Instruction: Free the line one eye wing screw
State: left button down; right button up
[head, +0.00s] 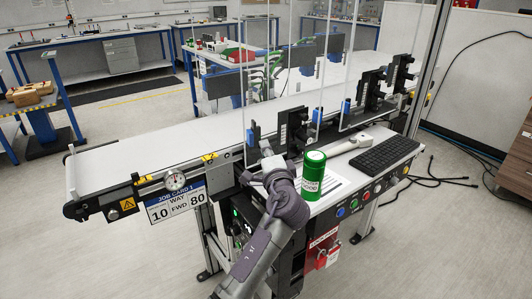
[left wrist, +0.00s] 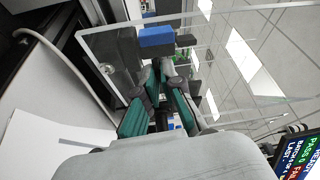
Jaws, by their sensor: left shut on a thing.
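My left gripper (head: 268,158) is at the near side of the conveyor, beside the black eye mount with a blue sensor block (head: 250,137). In the left wrist view, the left gripper (left wrist: 160,68) has its green-sided fingers closed together just under the blue block (left wrist: 156,37) and its dark bracket (left wrist: 122,50). The fingers are shut on a small part there, by its place the wing screw, which is mostly hidden between the fingertips. A clear panel (left wrist: 225,30) stands right by the fingers. My right gripper is not in view.
A green canister (head: 314,172) stands on the side shelf close to my left arm, with a paper sheet and a black keyboard (head: 385,154). More black mounts with blue blocks (head: 346,108) stand farther along the belt (head: 130,150). A red lockout box (head: 322,250) hangs below.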

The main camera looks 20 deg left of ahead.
pick_arm(q)
jog(key=shift+a+r, duration=0.1)
jog(key=shift+r, duration=0.15)
jog(key=c, duration=1.3)
grip_release()
jog(key=v, duration=1.1)
jog(key=shift+s+f, duration=0.3)
jog(key=shift+f, duration=0.1)
